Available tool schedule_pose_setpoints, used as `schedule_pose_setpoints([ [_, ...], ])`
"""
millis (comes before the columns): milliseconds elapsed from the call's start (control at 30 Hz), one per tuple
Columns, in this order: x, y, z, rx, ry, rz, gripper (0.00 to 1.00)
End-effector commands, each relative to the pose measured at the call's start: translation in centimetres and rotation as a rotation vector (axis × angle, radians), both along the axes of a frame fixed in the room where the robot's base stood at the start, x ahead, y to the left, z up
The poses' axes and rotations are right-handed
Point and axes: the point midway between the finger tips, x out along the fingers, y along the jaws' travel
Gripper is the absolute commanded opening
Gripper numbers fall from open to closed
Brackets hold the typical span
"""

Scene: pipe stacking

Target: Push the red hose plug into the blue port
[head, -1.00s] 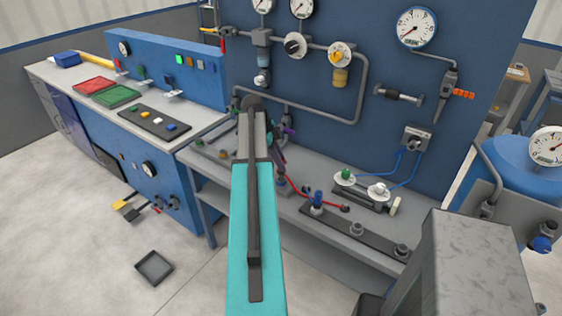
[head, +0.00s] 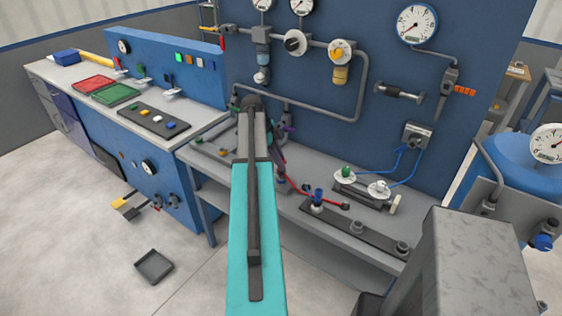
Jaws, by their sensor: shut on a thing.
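My gripper (head: 282,179) is at the far end of my teal and grey arm, over the bench, and is partly hidden by the arm. It is shut on the end of the red hose (head: 325,203); the red plug itself is small and mostly hidden. The hose runs from my gripper to the right, behind the blue port, and ends near a dark fitting. The blue port (head: 318,195) stands upright on a dark rail on the bench. My gripper is to the left of the port and apart from it.
The dark rail (head: 375,238) carries grey fittings to the right of the port. Behind it are a green-capped valve (head: 345,174) and a white valve (head: 379,187) with blue hoses. The blue panel (head: 470,140) with pipes and gauges rises behind the bench.

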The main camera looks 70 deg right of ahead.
Motion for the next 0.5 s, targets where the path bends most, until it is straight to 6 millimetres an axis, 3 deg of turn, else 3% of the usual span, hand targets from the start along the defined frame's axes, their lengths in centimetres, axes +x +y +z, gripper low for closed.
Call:
schedule_pose_setpoints([
  [500, 0.01, 0.00, -0.40, 0.000, 0.000, 0.000, 0.00],
])
